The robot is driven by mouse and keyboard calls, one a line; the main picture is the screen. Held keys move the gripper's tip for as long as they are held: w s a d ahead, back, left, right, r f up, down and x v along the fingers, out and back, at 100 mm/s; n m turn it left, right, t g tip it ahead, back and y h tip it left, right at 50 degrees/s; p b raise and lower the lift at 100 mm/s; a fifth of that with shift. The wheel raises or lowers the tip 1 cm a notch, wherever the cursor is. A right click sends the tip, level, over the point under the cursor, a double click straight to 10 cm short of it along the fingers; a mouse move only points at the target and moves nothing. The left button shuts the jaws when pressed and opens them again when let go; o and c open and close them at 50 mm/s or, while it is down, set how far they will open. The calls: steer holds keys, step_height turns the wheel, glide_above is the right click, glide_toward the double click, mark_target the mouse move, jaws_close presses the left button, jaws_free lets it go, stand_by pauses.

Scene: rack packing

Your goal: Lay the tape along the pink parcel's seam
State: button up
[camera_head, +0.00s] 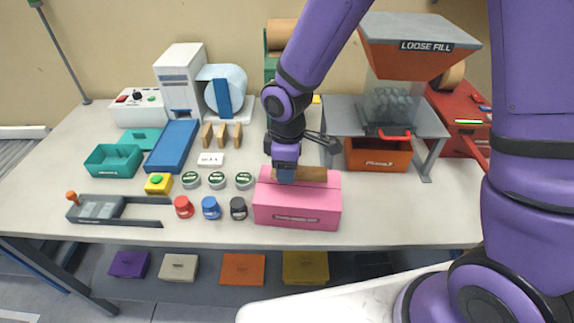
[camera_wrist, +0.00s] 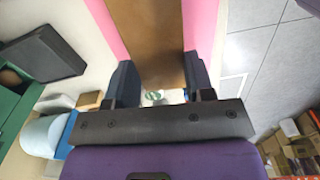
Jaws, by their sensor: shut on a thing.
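The pink parcel (camera_head: 297,209) stands at the front middle of the table, closed, with a label on its front. My gripper (camera_head: 286,176) points down at the parcel's top. In the wrist view the tape (camera_wrist: 143,40) runs between my two fingers (camera_wrist: 160,80), with pink parcel top (camera_wrist: 202,30) showing on both sides. My gripper is shut on the tape. The seam under it is hidden, and I cannot tell whether the whole tape touches the parcel.
Red, blue and black jars (camera_head: 211,208) and green-lidded tins (camera_head: 217,180) stand left of the parcel. The loose-fill machine (camera_head: 420,45) stands behind right, over an orange box (camera_head: 378,155). The table (camera_head: 400,215) right of the parcel is clear.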

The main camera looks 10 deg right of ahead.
steer(key=shift+f, duration=2)
stand_by(0.3)
steer(key=o, duration=1)
steer(key=shift+c, duration=0.2)
step_height(320, 180, up, 11)
steer(key=shift+f, duration=0.1)
steer(key=shift+d+r, duration=0.35)
steer(key=shift+r, duration=0.05)
steer(key=s+d+r+m+t, duration=0.2)
steer(key=s+d+r+m, duration=0.25)
steer(key=d+r, duration=0.4)
steer(key=s+d+r+m+t, duration=0.2)
steer(key=s+d+r+m, duration=0.2)
steer(key=d+r+m, duration=0.35)
steer(key=s+d+r+m+t, duration=0.1)
steer(key=s+d+r, duration=0.3)
steer(key=s, duration=0.4)
steer(key=shift+d+r+m, duration=0.35)
steer(key=shift+d+m, duration=0.1)
steer(key=shift+m, duration=0.35)
